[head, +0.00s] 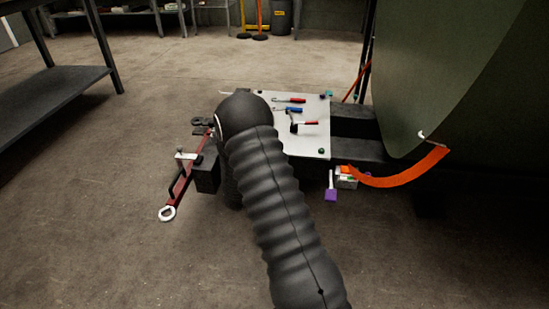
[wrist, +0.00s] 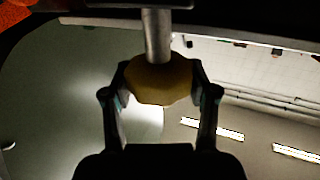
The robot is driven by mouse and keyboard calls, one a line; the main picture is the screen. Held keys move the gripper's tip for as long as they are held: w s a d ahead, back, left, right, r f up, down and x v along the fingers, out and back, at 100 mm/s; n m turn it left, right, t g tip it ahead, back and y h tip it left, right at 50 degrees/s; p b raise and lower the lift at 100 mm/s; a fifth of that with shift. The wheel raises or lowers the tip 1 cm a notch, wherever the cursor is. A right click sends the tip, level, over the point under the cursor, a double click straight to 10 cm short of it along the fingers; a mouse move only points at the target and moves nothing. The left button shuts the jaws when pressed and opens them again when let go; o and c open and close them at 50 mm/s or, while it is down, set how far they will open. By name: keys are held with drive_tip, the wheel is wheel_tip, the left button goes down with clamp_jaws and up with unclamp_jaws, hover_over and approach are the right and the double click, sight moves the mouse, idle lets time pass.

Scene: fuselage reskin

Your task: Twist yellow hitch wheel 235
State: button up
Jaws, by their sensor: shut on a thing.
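The yellow hitch wheel (wrist: 160,82) is a knob with a scalloped edge in the wrist view, on the end of a grey metal shaft (wrist: 157,38). My gripper (wrist: 161,90) has one finger on each side of the wheel and is shut on it. The wheel fills the space between the fingers. In the head view my dark ribbed arm reaches toward the hitch frame and hides my gripper and the wheel.
A white panel (head: 315,138) with several hand tools lies on dark beams. A red bar with a ring end (head: 167,213) juts out at the left. An orange strap (head: 405,170) hangs by the large green curved skin (head: 450,70). The floor (head: 100,240) at the left front is clear.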

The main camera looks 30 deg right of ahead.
drive_tip(key=m+g+h, duration=0.1)
drive_tip(key=m+g, duration=0.1)
drive_tip(key=g, duration=0.1)
drive_tip(key=m+g+h, duration=0.1)
drive_tip(key=m+g, duration=0.1)
drive_tip(key=g, duration=0.1)
drive_tip(key=shift+w+m+g+h, duration=0.1)
drive_tip(key=shift+m+g+h, duration=0.2)
drive_tip(key=shift+h, duration=0.1)
drive_tip(key=shift+r+m+g, duration=0.1)
drive_tip(key=shift+m+g, duration=1.7)
drive_tip(key=shift+g, duration=1.1)
drive_tip(key=shift+d, duration=0.1)
drive_tip(key=o, duration=1.2)
drive_tip(key=shift+d, duration=0.1)
drive_tip(key=shift+a, duration=0.25)
drive_tip(key=shift+a, duration=0.25)
drive_tip(key=a, duration=0.3)
drive_tip(key=w+a, duration=0.1)
drive_tip(key=a, duration=0.7)
drive_tip(key=shift+w+a, duration=0.1)
drive_tip(key=shift+w, duration=0.3)
